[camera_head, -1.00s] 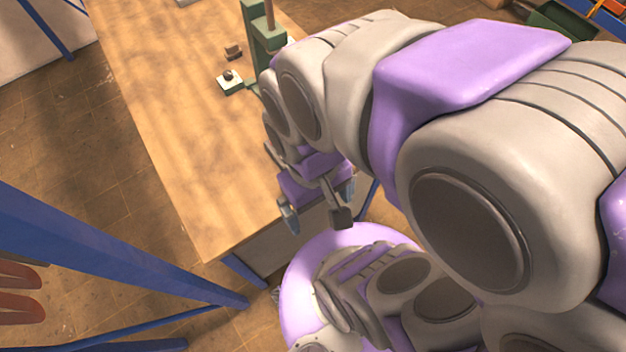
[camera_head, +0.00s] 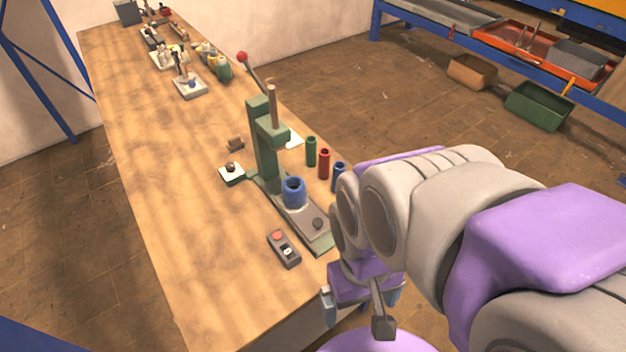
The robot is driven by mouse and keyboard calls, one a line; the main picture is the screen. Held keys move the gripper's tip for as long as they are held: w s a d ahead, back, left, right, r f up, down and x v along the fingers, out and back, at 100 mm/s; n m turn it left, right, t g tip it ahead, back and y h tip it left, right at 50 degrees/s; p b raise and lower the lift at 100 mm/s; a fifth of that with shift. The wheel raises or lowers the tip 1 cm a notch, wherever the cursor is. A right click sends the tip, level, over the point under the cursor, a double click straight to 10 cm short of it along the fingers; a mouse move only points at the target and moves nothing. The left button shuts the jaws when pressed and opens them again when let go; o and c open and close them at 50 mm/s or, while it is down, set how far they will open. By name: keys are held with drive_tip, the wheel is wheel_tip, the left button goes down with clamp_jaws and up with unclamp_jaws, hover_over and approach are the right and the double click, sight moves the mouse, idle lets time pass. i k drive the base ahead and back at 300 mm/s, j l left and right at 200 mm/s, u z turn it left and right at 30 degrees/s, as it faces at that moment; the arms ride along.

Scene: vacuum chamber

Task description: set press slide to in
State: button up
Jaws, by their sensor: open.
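The green arbor press (camera_head: 264,150) stands on the workbench, with a lever ending in a red ball (camera_head: 242,57) and a vertical ram (camera_head: 272,105). At its foot a grey slide (camera_head: 306,222) runs toward the bench's near right edge, with a small dark knob (camera_head: 318,223) near its front end. A blue hollow cylinder (camera_head: 294,191) stands upright on the slide, in front of the ram rather than clearly beneath it. My gripper (camera_head: 357,316) is open and empty, hanging near the bench's front right corner, apart from the slide. My arm hides part of the bench edge.
A control box with a red button (camera_head: 283,247) lies left of the slide. Green (camera_head: 311,152), red (camera_head: 324,163) and blue (camera_head: 339,176) cylinders stand right of the press. A small block (camera_head: 232,173) sits left. The bench's left side is clear.

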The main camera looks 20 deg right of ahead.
sight(308, 219)
drive_tip(key=k+l+u, duration=0.1)
drive_tip(key=l+u, duration=0.3)
drive_tip(key=k+l+u, duration=0.15)
drive_tip(key=l+u, duration=0.25)
drive_tip(key=k+l+u, duration=0.2)
drive_tip(key=u, duration=0.2)
